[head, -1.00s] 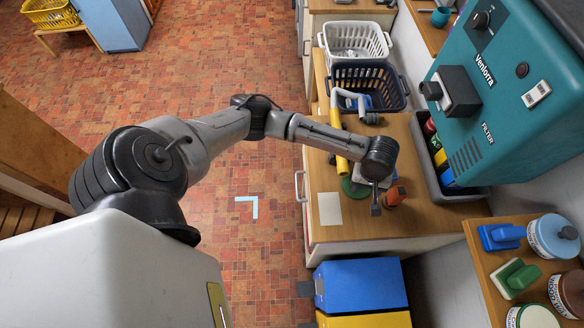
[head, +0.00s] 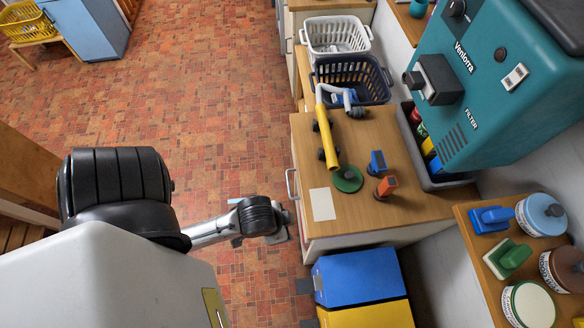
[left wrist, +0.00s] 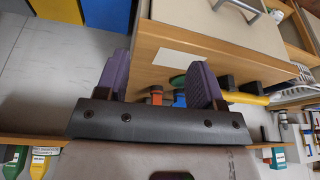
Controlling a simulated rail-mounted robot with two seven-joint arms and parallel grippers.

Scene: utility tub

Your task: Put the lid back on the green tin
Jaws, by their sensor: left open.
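A green lid (head: 345,184) with a dark knob lies flat on the wooden counter, beside the yellow tube. A round tin with a green rim (head: 529,304) stands on the shelf at the lower right; its top looks pale, with no knob on it. My left gripper (head: 281,235) is over the floor, left of the counter's front edge and apart from the lid. In the left wrist view its two purple fingers (left wrist: 160,86) are spread with nothing held between them. Part of the green lid (left wrist: 177,80) shows there, partly hidden by a finger. My right gripper is not in view.
A yellow tube (head: 328,135), a blue stamp-like item (head: 377,162), an orange one (head: 386,186) and a pale sheet (head: 322,204) lie on the counter. A teal filter machine (head: 500,90) overhangs its right side. A blue-lidded tin (head: 543,215) and brushes share the tin's shelf.

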